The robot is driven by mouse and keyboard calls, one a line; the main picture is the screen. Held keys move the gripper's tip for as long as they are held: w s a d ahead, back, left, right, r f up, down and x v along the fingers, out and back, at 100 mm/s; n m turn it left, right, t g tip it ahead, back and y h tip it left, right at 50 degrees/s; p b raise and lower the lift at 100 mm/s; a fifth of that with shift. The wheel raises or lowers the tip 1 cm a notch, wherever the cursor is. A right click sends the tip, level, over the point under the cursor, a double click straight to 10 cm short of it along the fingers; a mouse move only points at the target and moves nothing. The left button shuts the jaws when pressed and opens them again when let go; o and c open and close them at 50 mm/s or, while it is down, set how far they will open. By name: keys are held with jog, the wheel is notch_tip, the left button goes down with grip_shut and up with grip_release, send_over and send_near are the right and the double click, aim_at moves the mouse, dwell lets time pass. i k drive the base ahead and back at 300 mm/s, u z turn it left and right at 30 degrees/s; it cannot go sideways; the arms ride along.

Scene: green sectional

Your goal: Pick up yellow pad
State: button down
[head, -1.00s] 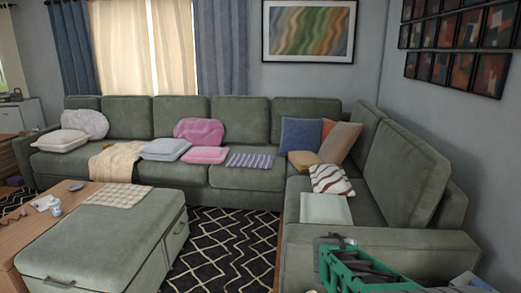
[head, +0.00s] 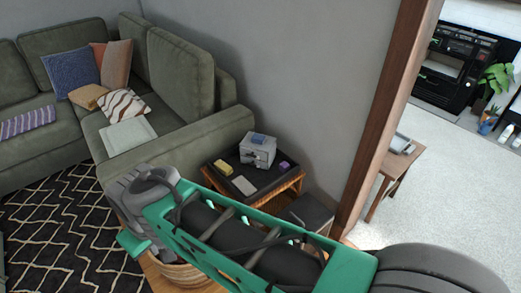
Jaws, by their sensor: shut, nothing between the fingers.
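A small yellow block that looks like the yellow pad (head: 224,166) lies on the dark top of a low side table (head: 262,190), near its left edge. The table stands past the end of the green sofa, against the wall. My green and grey arm crosses the lower part of the head view, in front of the table's lower part. My gripper's fingers do not show in this view. Nothing is seen touching the yellow pad.
A grey boxy device (head: 258,150), a light flat item (head: 244,185) and a small purple block (head: 284,165) share the tabletop. The sofa arm (head: 190,145) is left of it. A wooden door frame (head: 385,105) stands right. A dark stool-like box (head: 308,212) is beside the table.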

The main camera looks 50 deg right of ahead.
aim_at(220, 165)
jog(key=z, duration=0.05)
jog(key=k, duration=0.15)
jog(key=z, duration=2.1)
jog(key=k, duration=0.7)
jog(key=u, duration=0.85)
jog(key=i, duration=1)
jog(key=z, duration=0.55)
